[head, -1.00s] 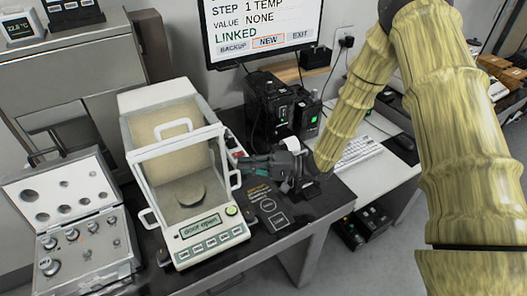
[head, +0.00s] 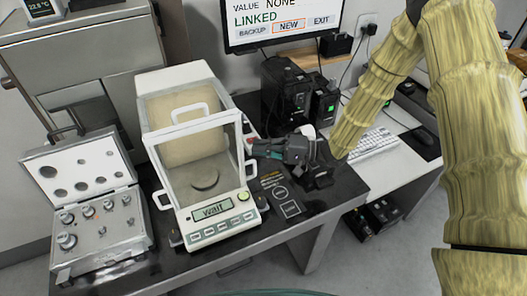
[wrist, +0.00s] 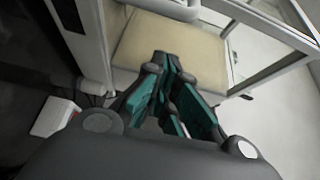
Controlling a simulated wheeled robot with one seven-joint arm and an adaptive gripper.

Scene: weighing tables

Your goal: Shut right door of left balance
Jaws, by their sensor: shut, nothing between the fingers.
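The left balance (head: 172,152) is a white draft-shield case with a grey pan inside and a display reading "WAIT". The handle of its right door (head: 250,171) stands out from the right side; whether the door is fully shut is hard to tell. My gripper (head: 254,150) is at the right side of the case, just above and behind that handle, with its teal fingers shut and empty. In the wrist view my gripper's fingertips (wrist: 172,68) point at the case, whose pale frame and handle (wrist: 97,60) are at left. Contact cannot be made out.
An open weight case (head: 97,215) stands left of the balance. Black boxes (head: 285,100) and a monitor (head: 285,22) are behind my gripper. A keyboard (head: 375,143) lies on the white table at right. The black table's front right corner is clear.

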